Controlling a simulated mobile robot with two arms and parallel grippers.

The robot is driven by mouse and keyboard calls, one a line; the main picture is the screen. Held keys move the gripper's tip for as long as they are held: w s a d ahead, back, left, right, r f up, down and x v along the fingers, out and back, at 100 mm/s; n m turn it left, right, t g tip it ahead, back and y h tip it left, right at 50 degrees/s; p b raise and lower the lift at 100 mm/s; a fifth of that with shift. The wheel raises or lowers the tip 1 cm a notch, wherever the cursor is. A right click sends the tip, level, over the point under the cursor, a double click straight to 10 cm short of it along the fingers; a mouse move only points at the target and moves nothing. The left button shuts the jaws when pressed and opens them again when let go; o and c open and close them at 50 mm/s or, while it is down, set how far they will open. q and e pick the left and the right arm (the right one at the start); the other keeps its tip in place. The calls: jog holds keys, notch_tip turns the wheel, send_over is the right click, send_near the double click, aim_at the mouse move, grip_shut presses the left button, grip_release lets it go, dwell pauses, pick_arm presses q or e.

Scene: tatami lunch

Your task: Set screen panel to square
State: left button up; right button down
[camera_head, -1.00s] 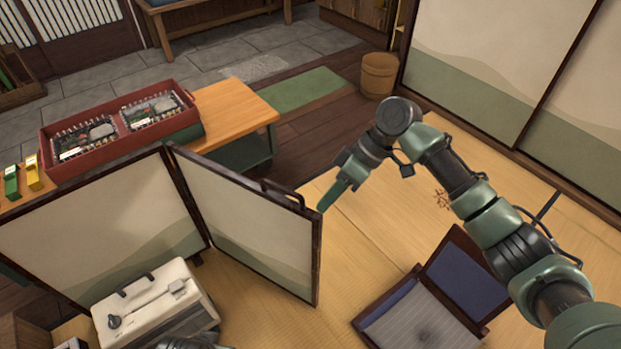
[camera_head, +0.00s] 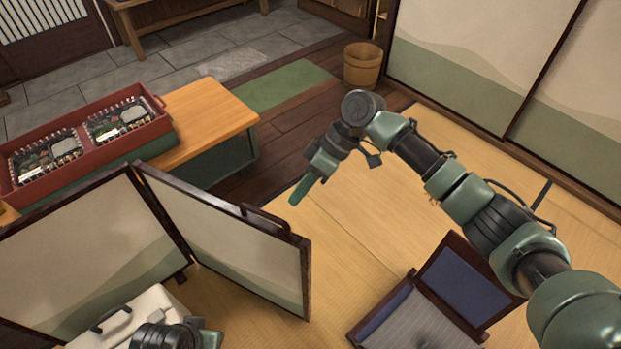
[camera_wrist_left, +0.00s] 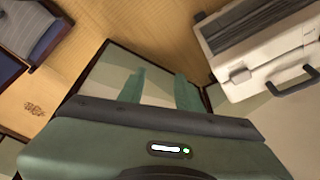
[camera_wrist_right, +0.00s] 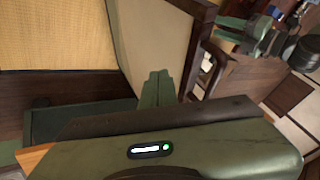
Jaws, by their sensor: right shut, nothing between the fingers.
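The folding screen has a left panel (camera_head: 100,245) and a right panel (camera_head: 235,245), cream and green in dark frames. They meet at an angle at a dark hinge edge. A dark handle (camera_head: 265,221) sits on the right panel's top edge. My right gripper (camera_head: 298,192) is shut and empty, just above that panel's free top corner in the head view. In the right wrist view its fingers (camera_wrist_right: 158,88) overlap a framed cream panel (camera_wrist_right: 155,35); contact is unclear. My left gripper (camera_wrist_left: 161,90) is open with nothing between its fingers, a screen panel (camera_wrist_left: 110,70) behind them.
A white case (camera_head: 125,315) stands on the tatami inside the screen's angle. A low wooden table (camera_head: 205,115) with a red tray (camera_head: 158,122) of lunch boxes stands behind the screen. A legless chair (camera_head: 465,280) lies right of the screen. A wooden bucket (camera_head: 362,66) stands farther back.

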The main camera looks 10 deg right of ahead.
pick_arm(q)
jog(key=shift+v, duration=0.95)
pick_arm(e)
jog(key=shift+s+a+f, duration=0.3)
jog(key=shift+s+a, duration=0.25)
jog(key=shift+s, duration=0.1)
jog(key=shift+s+a+f, duration=0.25)
jog(key=shift+s+a, duration=0.3)
jog(key=shift+s, duration=0.1)
jog(key=shift+s+a+f, duration=0.3)
jog(key=shift+s+a, duration=0.25)
jog(key=shift+s, duration=0.1)
pick_arm(q)
jog(key=shift+w, duration=0.25)
